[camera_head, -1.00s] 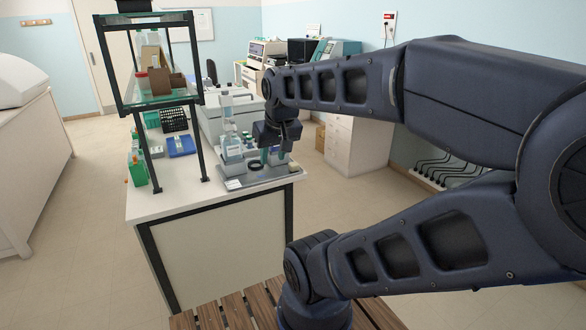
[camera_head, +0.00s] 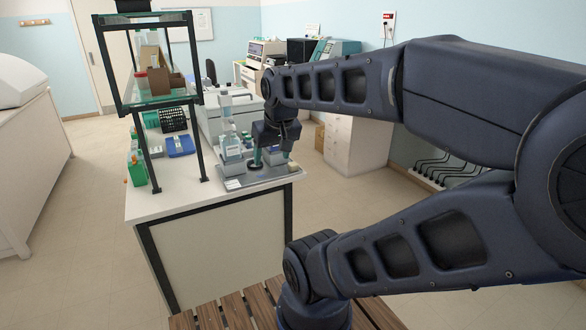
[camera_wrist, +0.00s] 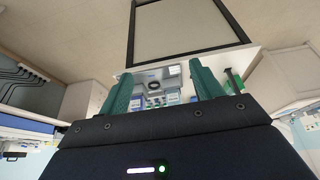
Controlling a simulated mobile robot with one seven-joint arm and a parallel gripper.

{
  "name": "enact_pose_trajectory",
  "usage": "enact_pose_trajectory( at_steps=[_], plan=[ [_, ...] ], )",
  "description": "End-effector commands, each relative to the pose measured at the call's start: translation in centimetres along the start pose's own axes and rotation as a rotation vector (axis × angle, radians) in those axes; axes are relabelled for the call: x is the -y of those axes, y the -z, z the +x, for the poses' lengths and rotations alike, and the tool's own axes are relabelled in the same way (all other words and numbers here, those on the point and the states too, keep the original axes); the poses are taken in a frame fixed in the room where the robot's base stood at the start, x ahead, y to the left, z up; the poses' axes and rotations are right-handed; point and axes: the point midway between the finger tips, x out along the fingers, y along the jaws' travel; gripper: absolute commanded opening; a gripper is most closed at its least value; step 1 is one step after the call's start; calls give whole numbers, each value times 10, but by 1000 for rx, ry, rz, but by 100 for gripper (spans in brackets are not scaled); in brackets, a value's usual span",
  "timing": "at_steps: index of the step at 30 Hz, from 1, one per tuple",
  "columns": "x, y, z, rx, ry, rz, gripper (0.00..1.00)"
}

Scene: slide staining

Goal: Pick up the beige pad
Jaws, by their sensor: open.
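My gripper (camera_head: 272,158) is over the tray on the bench, pointing down with its two green fingers spread apart. In the wrist view my gripper (camera_wrist: 163,78) is open, with nothing held between the fingers. The grey metal tray (camera_head: 232,184) lies at the bench's near right corner; it also shows in the wrist view (camera_wrist: 172,71). A dark ring (camera_wrist: 155,86) sits on it, seen between the fingers.
A black-framed shelf (camera_head: 160,104) rises at the bench's left. A blue box (camera_head: 180,145) and a dark rack (camera_head: 173,120) are under it. The bench front (camera_head: 220,255) is clear.

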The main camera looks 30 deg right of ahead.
Motion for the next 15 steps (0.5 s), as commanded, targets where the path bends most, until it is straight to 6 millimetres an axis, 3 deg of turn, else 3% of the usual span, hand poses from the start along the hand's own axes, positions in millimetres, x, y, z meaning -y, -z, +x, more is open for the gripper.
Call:
enact_pose_trajectory(
  at_steps=[7, 15],
  plan=[
    [-3, 14, 2, 11, -5, 0, 65],
    [-23, 74, 19, 55, -24, -3, 65]
  ],
)
